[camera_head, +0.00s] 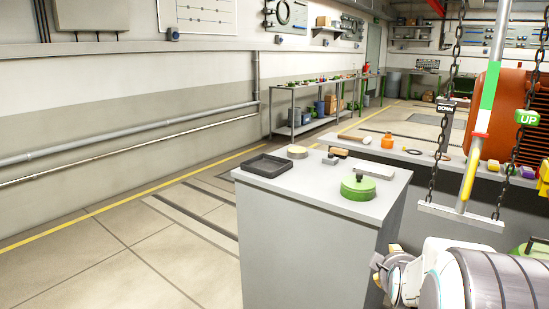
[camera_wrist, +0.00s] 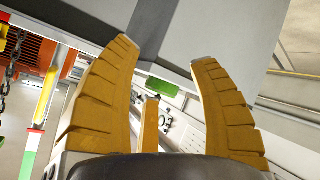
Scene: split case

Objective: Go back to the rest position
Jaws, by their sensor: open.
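Behind the fingers the view is tilted, with a grey surface at the top and a small green patch (camera_wrist: 162,86) in the gap, apart from the fingers. In the head view part of my arm shows at the bottom right, beside the grey cabinet; the fingertips cannot be made out clearly there.
The grey cabinet (camera_head: 300,240) carries a black tray (camera_head: 263,166), a round tan-topped item (camera_head: 297,152) and a green lidded disc (camera_head: 357,187). A bar hung on chains (camera_head: 460,217) is at the right, before an orange machine (camera_head: 515,110). The floor at left is clear.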

